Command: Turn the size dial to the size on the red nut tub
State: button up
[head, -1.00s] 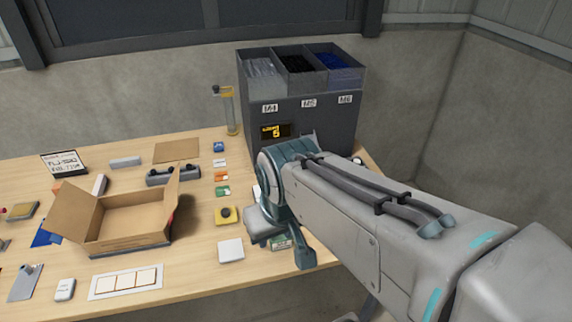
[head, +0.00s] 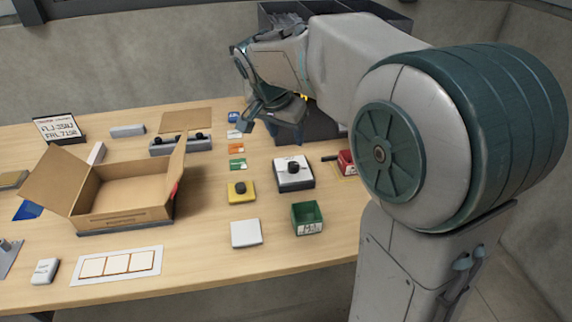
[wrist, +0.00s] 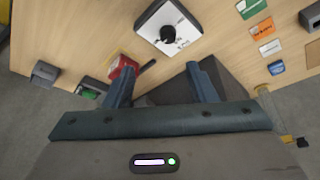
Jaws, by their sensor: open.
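The size dial is a black knob (head: 293,168) on a white-topped box (head: 293,182) on the table. In the wrist view the knob (wrist: 168,34) stands on its white face (wrist: 185,22), ahead of my fingers; its setting is too small to read. The red nut tub (head: 347,161) is right of the dial, partly behind my arm; it also shows in the wrist view (wrist: 122,68), near my left finger. Its size label is not legible. My gripper (wrist: 160,82) is open and empty, in the air above the table, beyond the dial in the head view.
A green tub (head: 308,217) stands in front of the dial. A yellow button box (head: 241,192), a white square block (head: 246,233) and small coloured cards (head: 237,164) lie left. An open carton (head: 125,205) stands further left. The bin feeder (head: 285,17) is behind my arm.

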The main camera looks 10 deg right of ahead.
aim_at(293, 164)
jog(key=shift+m, duration=0.4)
jog(key=x, duration=0.5)
jog(key=w+x, duration=0.1)
jog(key=x, duration=0.4)
jog(key=b+x, duration=0.1)
jog(key=x, duration=0.4)
jog(key=shift+w+a, duration=0.35)
jog(key=shift+w, duration=0.05)
jog(key=c, duration=1)
